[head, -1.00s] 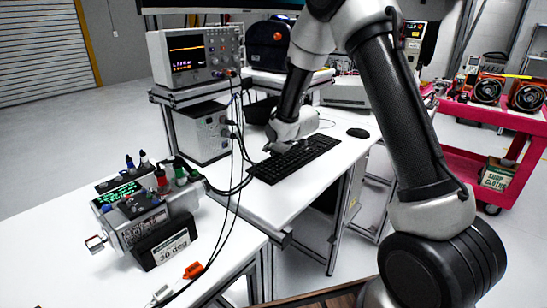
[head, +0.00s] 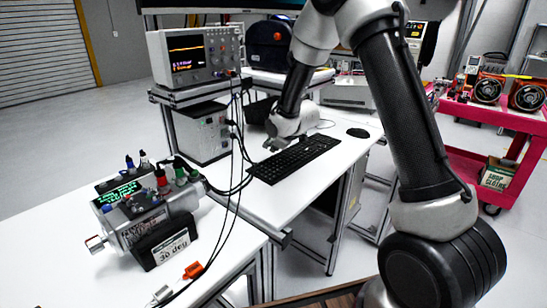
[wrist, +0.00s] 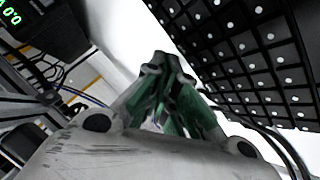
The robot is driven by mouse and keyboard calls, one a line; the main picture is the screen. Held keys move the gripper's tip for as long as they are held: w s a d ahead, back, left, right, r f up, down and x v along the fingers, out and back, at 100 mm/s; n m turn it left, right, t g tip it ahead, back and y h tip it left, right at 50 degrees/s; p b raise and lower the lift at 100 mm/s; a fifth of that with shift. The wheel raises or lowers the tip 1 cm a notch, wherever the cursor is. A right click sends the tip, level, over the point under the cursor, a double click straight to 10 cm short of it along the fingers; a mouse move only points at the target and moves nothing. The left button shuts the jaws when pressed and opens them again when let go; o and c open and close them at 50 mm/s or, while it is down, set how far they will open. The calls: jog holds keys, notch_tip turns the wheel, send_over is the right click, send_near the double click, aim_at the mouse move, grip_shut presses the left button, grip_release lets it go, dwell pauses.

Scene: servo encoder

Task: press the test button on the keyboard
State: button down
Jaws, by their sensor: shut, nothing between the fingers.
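The black keyboard (head: 300,158) lies on the white bench in the head view. In the wrist view its keys (wrist: 250,60) fill the upper right. Key labels are not readable, so I cannot tell which key is the test button. My gripper (head: 270,147) is at the keyboard's far left edge in the head view. In the wrist view its greenish fingers (wrist: 165,62) are together and empty, over the white strip of bench beside the keys. I cannot tell the height of the tips above the bench.
A grey box (head: 203,133) stands left of the keyboard, below an oscilloscope (head: 190,57). Black cables (head: 237,150) hang near the keyboard's left end. A mouse (head: 358,133) lies to the right. The servo encoder unit (head: 150,218) sits on the front bench.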

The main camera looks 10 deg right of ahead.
jog(key=shift+r, duration=2.55)
